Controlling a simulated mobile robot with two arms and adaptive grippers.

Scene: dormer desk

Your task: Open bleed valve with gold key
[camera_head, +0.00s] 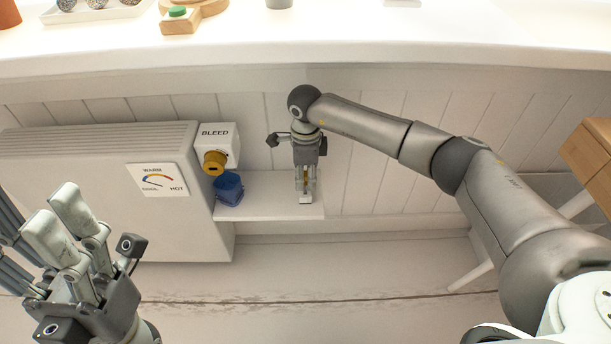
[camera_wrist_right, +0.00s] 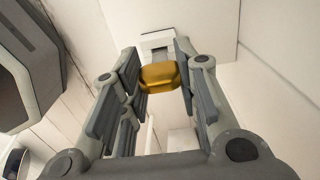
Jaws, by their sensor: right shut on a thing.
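The white valve box marked BLEED (camera_head: 217,136) is at the radiator's upper right corner. The gold bleed valve (camera_head: 215,161) with a dark slot is on its front. My right gripper (camera_head: 305,188) points down over the small white shelf, to the right of the valve and apart from it. It is shut on the gold key, whose gold grip (camera_wrist_right: 160,76) sits between the fingers in the right wrist view. A pale end piece shows beyond the grip. In the head view the fingers hide most of the key. My left gripper (camera_head: 60,225) is open and empty at lower left.
A blue cup (camera_head: 228,188) stands on the shelf (camera_head: 268,208) below the valve. The white radiator (camera_head: 85,150) carries a COOL-WARM-HOT gauge (camera_head: 157,181). The white desk top (camera_head: 330,38) overhangs above. A wooden drawer unit (camera_head: 590,160) is at right.

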